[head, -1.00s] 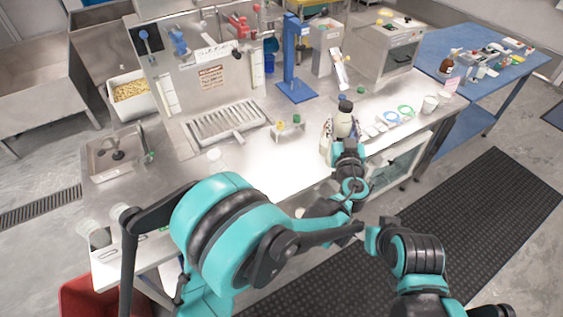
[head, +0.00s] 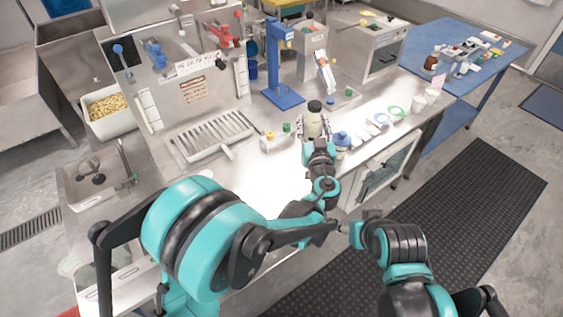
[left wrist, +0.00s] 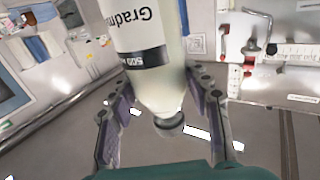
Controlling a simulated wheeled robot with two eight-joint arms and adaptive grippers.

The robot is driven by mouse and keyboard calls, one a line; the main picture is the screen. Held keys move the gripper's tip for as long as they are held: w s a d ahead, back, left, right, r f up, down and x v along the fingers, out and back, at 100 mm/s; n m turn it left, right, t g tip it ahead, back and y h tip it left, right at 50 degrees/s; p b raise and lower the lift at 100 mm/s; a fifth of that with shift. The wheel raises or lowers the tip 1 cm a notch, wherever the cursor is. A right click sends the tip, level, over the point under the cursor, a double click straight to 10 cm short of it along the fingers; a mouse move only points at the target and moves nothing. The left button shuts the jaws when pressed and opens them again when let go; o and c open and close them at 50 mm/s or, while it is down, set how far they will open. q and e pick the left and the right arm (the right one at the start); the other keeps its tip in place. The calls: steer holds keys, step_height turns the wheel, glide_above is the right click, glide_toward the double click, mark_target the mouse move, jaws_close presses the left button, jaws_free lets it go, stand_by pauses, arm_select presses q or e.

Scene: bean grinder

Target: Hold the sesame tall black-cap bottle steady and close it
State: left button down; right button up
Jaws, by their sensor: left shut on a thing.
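The tall bottle (head: 313,124), pale with a dark top (head: 314,106), stands upright over the counter in the head view. My left gripper (head: 314,131) is shut around it. In the left wrist view the bottle (left wrist: 146,65) shows upside down, with a white label and a black band, between the two fingers of the gripper (left wrist: 160,108). Its narrow end with a dark ring (left wrist: 168,126) lies near the palm side of the picture. I cannot tell whether that ring is a cap or an open rim.
A blue-topped bottle (head: 342,142) stands close to the right of the held bottle. A small holder with yellow and green caps (head: 276,136) is at left. A blue stand (head: 281,70) rises behind. Green and blue rings (head: 394,112) and white cups (head: 418,102) are at right.

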arm_select(q)
steer(key=a+f+b, duration=0.2)
steer(key=a+f, duration=0.3)
steer(key=a, duration=0.4)
steer(key=shift+s+f+b, duration=0.25)
steer(key=shift+s+b, duration=0.1)
steer(key=shift+s, duration=0.1)
steer(key=shift+f+b, duration=1)
steer(key=shift+f, duration=0.95)
steer(key=shift+f, duration=0.15)
steer(key=c, duration=0.8)
jaws_free()
steer(key=shift+c, duration=0.2)
steer(key=shift+o, duration=0.6)
